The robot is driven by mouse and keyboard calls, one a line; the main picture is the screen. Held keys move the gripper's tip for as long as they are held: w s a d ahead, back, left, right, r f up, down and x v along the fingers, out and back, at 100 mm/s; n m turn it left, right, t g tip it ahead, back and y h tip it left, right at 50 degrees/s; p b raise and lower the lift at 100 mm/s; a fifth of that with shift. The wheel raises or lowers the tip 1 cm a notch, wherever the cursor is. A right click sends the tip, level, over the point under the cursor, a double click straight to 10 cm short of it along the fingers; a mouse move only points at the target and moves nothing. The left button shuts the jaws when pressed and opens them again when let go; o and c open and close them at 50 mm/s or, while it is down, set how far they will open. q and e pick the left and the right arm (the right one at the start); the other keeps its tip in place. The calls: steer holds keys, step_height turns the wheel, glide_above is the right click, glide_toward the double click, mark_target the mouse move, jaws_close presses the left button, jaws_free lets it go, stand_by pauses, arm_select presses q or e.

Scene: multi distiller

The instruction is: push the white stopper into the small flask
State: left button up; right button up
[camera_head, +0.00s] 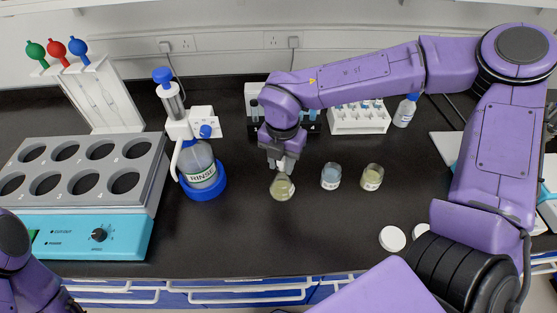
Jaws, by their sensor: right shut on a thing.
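My right gripper (281,168) points down at the middle of the bench, shut on what looks like the white stopper, which is mostly hidden between the fingers. Directly below it stands a small flask (282,189) with pale yellow liquid. The fingertips are at the flask's mouth. I cannot tell whether the stopper touches the neck or how deep it sits. Of my left arm only purple links show at the lower left; its gripper is out of view.
A blue jar (331,177) and a yellow jar (372,178) stand to the right of the flask. White discs (392,238) lie at front right. The bench in front of the flask is clear.

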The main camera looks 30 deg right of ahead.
steer(key=shift+f+b, duration=0.35)
steer(key=shift+f, duration=0.25)
steer(key=o, duration=1.1)
steer(key=shift+r, duration=0.1)
step_height(320, 180, up, 10)
steer(key=shift+r+b, duration=0.2)
steer(key=shift+b, duration=0.6)
